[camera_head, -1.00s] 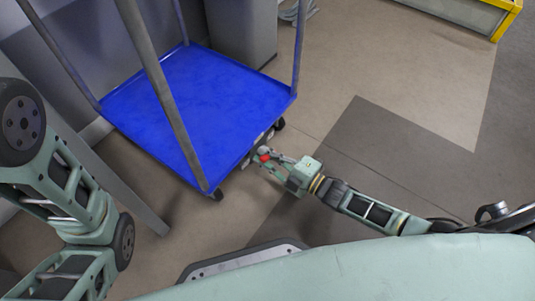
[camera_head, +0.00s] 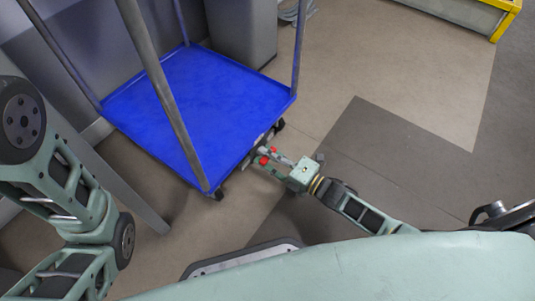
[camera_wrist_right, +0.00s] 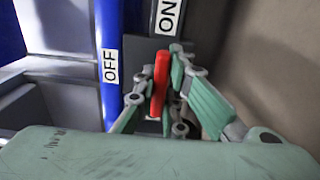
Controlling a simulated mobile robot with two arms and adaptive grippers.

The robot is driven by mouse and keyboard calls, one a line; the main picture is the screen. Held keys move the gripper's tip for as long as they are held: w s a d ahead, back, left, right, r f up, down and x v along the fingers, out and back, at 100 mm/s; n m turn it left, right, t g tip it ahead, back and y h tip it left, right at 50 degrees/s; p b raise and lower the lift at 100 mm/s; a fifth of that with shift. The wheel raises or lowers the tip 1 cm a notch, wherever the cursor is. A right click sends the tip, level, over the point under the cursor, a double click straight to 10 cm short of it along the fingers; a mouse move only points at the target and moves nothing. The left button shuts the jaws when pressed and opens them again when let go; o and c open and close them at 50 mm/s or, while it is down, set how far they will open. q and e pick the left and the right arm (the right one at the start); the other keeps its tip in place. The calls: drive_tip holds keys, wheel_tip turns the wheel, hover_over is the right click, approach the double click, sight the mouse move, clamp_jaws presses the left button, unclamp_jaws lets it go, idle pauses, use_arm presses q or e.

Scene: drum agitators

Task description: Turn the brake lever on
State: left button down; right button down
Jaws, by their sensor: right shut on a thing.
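The red brake lever (camera_wrist_right: 159,83) shows in the right wrist view, on a dark plate between a white OFF label (camera_wrist_right: 111,70) and a white ON label (camera_wrist_right: 168,17). It stands nearly upright in that picture, its top just below the ON label. My right gripper (camera_wrist_right: 160,88) is shut on the lever, one finger on each side; the fingers partly hide its lower end. My left gripper is out of view.
Grey posts (camera_head: 160,85) rise from the cart's corners, one crossing in front of its deck. A grey cabinet (camera_head: 243,30) stands behind the cart. A yellow-framed box (camera_head: 480,14) is at the far right. The floor (camera_head: 400,70) right of the cart is clear.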

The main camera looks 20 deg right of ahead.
drive_tip(key=c, duration=1.8)
unclamp_jaws()
drive_tip(key=shift+s, duration=0.1)
drive_tip(key=v, duration=1.2)
